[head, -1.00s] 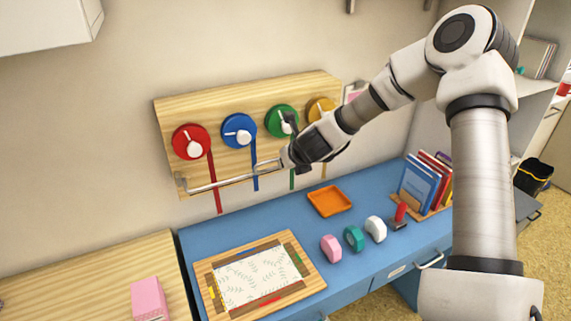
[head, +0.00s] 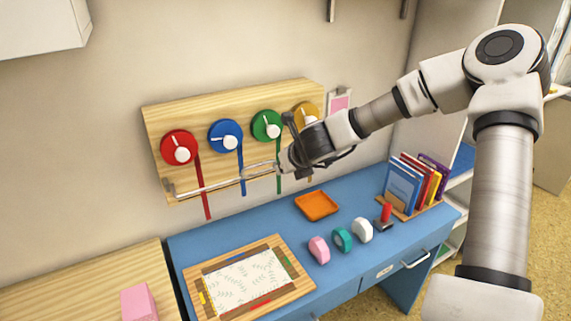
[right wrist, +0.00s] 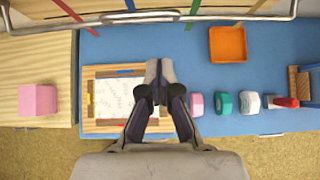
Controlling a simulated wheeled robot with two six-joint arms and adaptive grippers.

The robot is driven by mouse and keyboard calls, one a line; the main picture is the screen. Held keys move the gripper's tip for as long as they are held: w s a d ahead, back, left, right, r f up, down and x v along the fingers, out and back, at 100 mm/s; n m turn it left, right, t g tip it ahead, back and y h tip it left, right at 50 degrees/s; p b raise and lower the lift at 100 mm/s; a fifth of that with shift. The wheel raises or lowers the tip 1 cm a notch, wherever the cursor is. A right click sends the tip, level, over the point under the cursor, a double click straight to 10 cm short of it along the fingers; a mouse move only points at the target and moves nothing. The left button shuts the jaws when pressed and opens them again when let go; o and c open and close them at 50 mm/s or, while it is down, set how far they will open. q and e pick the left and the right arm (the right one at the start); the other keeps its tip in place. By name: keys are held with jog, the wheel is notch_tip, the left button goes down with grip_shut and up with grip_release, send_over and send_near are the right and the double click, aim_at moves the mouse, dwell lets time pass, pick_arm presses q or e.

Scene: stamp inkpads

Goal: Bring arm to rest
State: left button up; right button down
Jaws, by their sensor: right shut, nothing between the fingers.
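My right gripper (head: 286,160) is in front of the lower right part of the wall board, by the green and yellow ribbons. Its fingers are together and empty, and they show in the right wrist view (right wrist: 158,75) above the framed sheet. My right arm comes in from the right, bent at the elbow. My left gripper is in neither view now.
A wooden board (head: 160,122) carries red, blue, green and yellow tape discs above a metal bar (head: 210,185). The blue desk (head: 268,222) holds an orange tray (head: 317,205), tape rolls, a red stamp (head: 385,215), books (head: 405,182) and a framed sheet (head: 245,278).

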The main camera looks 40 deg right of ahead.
jog(key=s+a+f+n+g+b, duration=0.1)
jog(key=s+a+f+n+g, duration=0.15)
jog(key=s+f+n, duration=0.55)
jog(key=s+a+f+n+g+h+b, duration=0.15)
jog(key=s+a+f, duration=0.25)
jog(key=f, duration=0.9)
jog(key=s+a+f+n+g+b, duration=0.1)
jog(key=s+a+f+n+g, duration=0.35)
jog(key=f, duration=0.55)
jog(key=s+a+f+n+y, duration=0.1)
jog(key=s+a+f+n, duration=0.2)
jog(key=n, duration=0.9)
jog(key=s+a+f+n+y, duration=0.2)
jog(key=s+a+n, duration=0.5)
jog(key=s+n, duration=0.4)
jog(key=shift+a+f+n, duration=0.2)
jog(key=shift+f+n, duration=0.35)
jog(key=shift+n, duration=0.15)
